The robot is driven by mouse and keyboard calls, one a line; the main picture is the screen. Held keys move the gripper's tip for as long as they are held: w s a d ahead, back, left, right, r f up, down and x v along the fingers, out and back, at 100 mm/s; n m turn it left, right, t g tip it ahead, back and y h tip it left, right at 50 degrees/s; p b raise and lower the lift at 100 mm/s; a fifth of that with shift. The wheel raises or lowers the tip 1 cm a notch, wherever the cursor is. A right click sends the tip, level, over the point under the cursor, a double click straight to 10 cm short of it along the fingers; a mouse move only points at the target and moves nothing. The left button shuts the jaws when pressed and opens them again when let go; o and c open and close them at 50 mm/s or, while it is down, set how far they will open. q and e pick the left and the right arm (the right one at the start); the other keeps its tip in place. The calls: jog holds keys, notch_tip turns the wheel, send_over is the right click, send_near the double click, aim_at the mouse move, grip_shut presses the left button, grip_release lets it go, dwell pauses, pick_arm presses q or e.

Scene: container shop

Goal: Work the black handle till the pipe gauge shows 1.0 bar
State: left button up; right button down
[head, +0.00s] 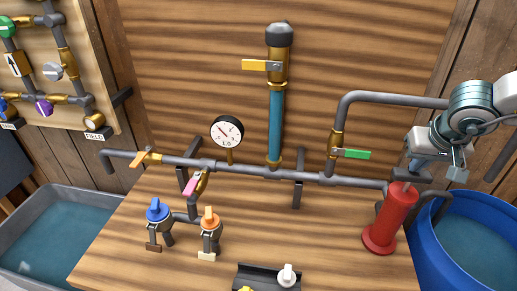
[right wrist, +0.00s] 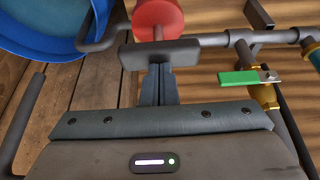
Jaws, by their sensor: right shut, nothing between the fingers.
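The pump is a red cylinder (head: 391,217) on a flat red base at the right of the bench; its body also shows at the top of the right wrist view (right wrist: 157,17). The black handle (head: 410,177) is a bar on a rod at the pump's top; it crosses the right wrist view (right wrist: 158,54). My right gripper (head: 418,165) is shut and empty, its fingers (right wrist: 157,82) at the handle bar; I cannot tell whether they touch. The round white pipe gauge (head: 227,131) is marked 1.0; its needle is too small to read surely. My left gripper is not in view.
A grey pipe with a green lever (head: 352,154), a yellow lever (head: 261,65) and a pink lever (head: 190,186) runs behind the pump. Blue (head: 157,210) and orange (head: 209,218) taps stand left. A blue tub (head: 436,262) is at right, a grey tub (head: 62,194) at left.

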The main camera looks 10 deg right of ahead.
jog(key=shift+f+b, duration=0.6)
jog(key=shift+f, duration=0.3)
jog(key=shift+r+p, duration=0.45)
notch_tip(320, 180, up, 5)
jog(key=p, duration=0.4)
jog(key=shift+r, duration=0.2)
jog(key=shift+f, duration=0.1)
